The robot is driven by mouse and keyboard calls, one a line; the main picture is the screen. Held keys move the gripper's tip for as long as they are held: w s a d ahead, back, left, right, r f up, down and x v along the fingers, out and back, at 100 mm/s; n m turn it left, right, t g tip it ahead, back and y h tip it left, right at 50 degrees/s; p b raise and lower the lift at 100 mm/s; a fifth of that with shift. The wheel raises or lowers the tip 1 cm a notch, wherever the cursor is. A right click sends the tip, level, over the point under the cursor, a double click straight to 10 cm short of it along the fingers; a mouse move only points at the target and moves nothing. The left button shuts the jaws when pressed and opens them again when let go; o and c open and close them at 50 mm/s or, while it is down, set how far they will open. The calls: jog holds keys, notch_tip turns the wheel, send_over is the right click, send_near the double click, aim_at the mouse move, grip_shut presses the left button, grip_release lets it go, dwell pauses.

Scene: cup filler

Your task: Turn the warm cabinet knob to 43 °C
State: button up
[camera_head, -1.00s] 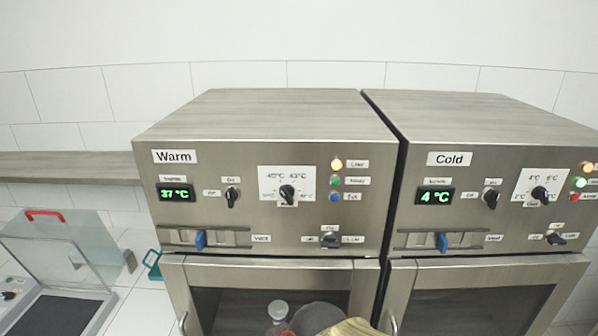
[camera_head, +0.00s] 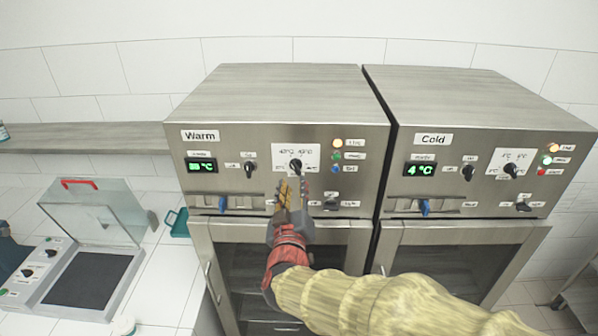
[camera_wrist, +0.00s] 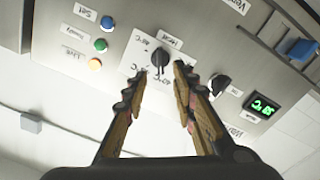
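The warm cabinet's black temperature knob (camera_head: 295,165) sits on a white dial plate on the "Warm" panel. It also shows in the wrist view (camera_wrist: 160,58). My gripper (camera_head: 293,183) is raised in front of the panel, just below the knob. In the wrist view my gripper (camera_wrist: 160,73) is open, its two fingertips apart and pointing toward the knob, which shows between and slightly beyond them. I see no clear contact. The green warm display (camera_head: 202,165) is lit, with blurred digits that look like thirty-something °C.
A smaller black knob (camera_head: 249,169) and a blue slider (camera_head: 222,204) are left of and below the dial. Indicator lights (camera_head: 337,144) are at its right. The cold cabinet (camera_head: 470,95) stands alongside. A lidded device (camera_head: 97,215) is at the left.

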aim_at(295, 170)
jog(key=shift+w+d+p, duration=0.1)
jog(key=shift+w+p, duration=0.55)
jog(key=shift+w, duration=3.15)
jog(key=c, duration=0.3)
jog(key=c, duration=0.4)
grip_shut()
